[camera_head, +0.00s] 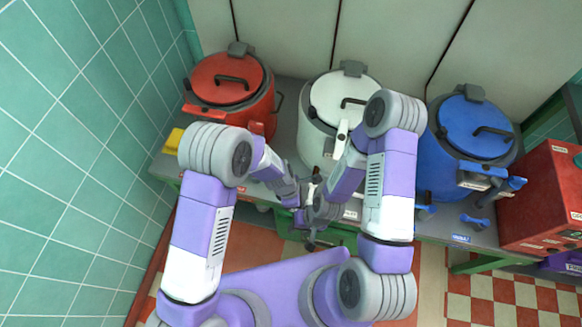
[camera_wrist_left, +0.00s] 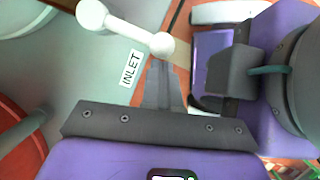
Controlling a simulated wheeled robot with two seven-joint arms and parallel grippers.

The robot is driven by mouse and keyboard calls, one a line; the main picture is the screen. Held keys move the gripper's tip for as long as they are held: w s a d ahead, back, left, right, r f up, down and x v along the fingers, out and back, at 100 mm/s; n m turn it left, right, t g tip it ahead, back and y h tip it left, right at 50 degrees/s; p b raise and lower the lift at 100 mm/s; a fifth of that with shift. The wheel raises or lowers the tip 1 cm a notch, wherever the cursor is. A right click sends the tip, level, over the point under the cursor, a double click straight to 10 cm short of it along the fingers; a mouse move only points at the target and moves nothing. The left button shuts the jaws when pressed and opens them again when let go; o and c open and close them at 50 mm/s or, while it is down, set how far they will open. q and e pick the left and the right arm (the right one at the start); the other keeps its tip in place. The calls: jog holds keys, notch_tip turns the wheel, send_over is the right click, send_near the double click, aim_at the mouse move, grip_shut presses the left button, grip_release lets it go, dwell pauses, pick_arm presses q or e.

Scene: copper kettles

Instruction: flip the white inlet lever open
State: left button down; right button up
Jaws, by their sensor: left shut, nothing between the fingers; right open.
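The white inlet lever (camera_wrist_left: 125,28) shows in the left wrist view as a white bar with rounded ends, beside a label reading INLET (camera_wrist_left: 131,68). It sits at the white kettle (camera_head: 318,108), whose front is partly hidden by my arms in the head view. My left gripper (camera_wrist_left: 163,68) is shut and empty, its tips close to the lever's near rounded end; I cannot tell whether they touch. In the head view the left gripper is mostly hidden among the arm links. My right gripper (camera_head: 312,240) is open, low in front of the white kettle near the bench's front edge.
A red kettle (camera_head: 225,80) stands to the left and a blue kettle (camera_head: 450,165) to the right on the grey bench. A red box (camera_head: 545,195) stands at the far right. A yellow object (camera_head: 173,141) lies at the left end. My forearms crowd together before the white kettle.

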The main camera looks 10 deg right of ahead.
pick_arm(q)
jog(key=p+v, duration=1.6)
jog(key=v, duration=0.4)
jog(key=shift+w, duration=0.1)
jog(key=s+a+f+m+b, duration=0.4)
jog(key=a+f+m, duration=0.2)
jog(key=a+f, duration=0.1)
jog(key=s+a+f+m+t+b, duration=0.1)
jog(key=s+a+f+m+b, duration=0.2)
jog(key=s+a+f+m, duration=0.2)
jog(key=a+f+m, duration=0.1)
jog(key=a+f, duration=0.1)
jog(key=a, duration=0.1)
jog(key=shift+a+m+h+b, duration=0.25)
jog(key=shift+m+h+b, duration=0.05)
jog(key=shift+h+b, duration=0.1)
jog(key=shift+s+f, duration=0.1)
